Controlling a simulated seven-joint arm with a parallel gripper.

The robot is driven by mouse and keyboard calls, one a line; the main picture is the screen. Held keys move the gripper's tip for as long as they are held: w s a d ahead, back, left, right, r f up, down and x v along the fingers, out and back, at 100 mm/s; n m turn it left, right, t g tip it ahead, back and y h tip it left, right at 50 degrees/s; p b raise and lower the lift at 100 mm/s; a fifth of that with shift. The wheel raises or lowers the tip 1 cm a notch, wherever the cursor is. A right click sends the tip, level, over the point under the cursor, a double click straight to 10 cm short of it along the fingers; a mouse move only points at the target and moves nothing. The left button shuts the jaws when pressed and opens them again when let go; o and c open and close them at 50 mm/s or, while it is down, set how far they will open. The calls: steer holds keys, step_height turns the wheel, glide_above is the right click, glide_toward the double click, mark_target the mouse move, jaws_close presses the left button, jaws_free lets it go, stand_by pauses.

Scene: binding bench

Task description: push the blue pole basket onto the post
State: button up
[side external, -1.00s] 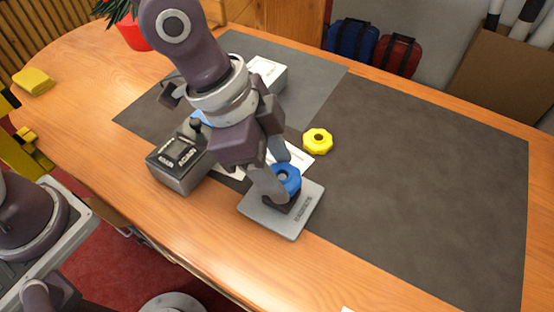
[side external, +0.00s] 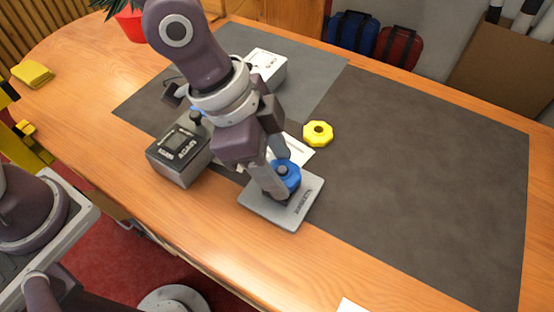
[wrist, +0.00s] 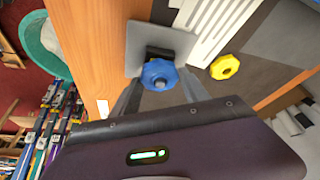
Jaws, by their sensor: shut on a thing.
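The blue pole basket (side external: 286,180) is an eight-sided ring with a grey tip showing through its centre. It also shows in the wrist view (wrist: 155,73). It is around the upper part of the post (wrist: 159,84), whose dark base (wrist: 157,53) stands on a grey plate (side external: 270,212). My gripper (side external: 283,177) points down and is shut on the blue basket, with a finger on either side of it. The fingers hide part of the basket and the post's lower part, so I cannot tell how far down it sits.
A yellow ring (side external: 318,133) lies on the dark mat (side external: 430,180) behind and right of the plate. A grey box with a display (side external: 180,150) stands to the left. A white device (side external: 267,66) is at the back. The mat's right side is clear.

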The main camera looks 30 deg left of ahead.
steer(key=shift+f, duration=0.6)
stand_by(0.5)
steer(key=o, duration=1.7)
steer(key=shift+o, duration=0.2)
steer(key=shift+r, duration=0.1)
step_height(320, 180, up, 11)
steer(key=shift+r, duration=0.15)
